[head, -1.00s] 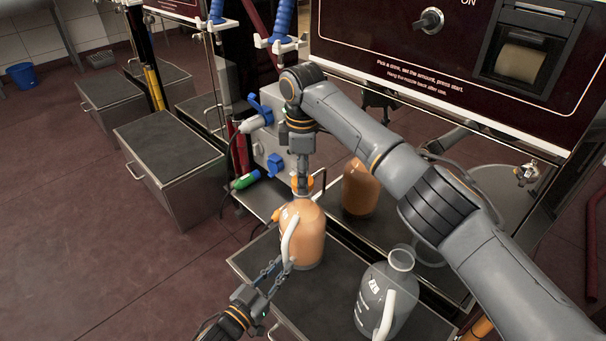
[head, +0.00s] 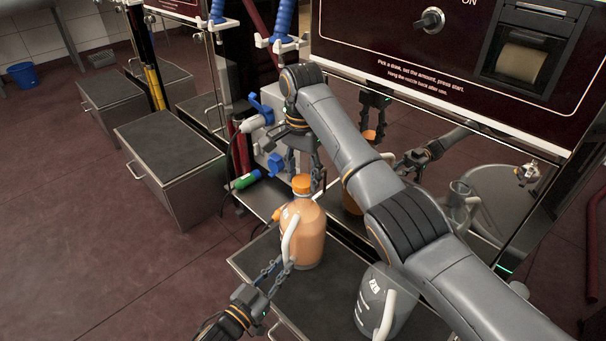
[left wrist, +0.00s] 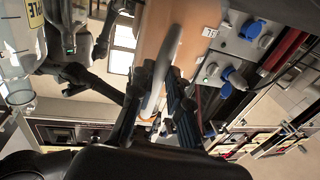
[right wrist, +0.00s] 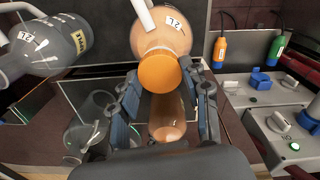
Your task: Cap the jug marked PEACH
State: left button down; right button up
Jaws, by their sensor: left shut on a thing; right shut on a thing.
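The jug (head: 309,238) of orange-peach drink stands upright on the dark cabinet top, with an orange cap (head: 302,185) on its neck. Its name label is not readable here; a 2L tag shows in the right wrist view (right wrist: 170,25). My left gripper (head: 283,266) is shut on the jug's white handle (head: 291,236), which also shows between its fingers in the left wrist view (left wrist: 162,70). My right gripper (head: 304,171) is above the jug, its fingertips on either side of the cap; the right wrist view shows the cap (right wrist: 158,72) between them.
A grey, clear jug (head: 371,300) stands to the right on the cabinet top (head: 262,268), partly behind my right arm. The mirror-like panel behind reflects jugs and arms.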

jog(key=m, duration=0.6)
jog(key=shift+a+m, duration=0.1)
jog(key=shift+m, duration=0.2)
jog(key=m, duration=0.3)
jog(key=shift+m, duration=0.4)
jog(key=m, duration=0.4)
jog(key=o, duration=0.7)
jog(key=shift+r, duration=2.25)
jog(key=shift+w, duration=0.1)
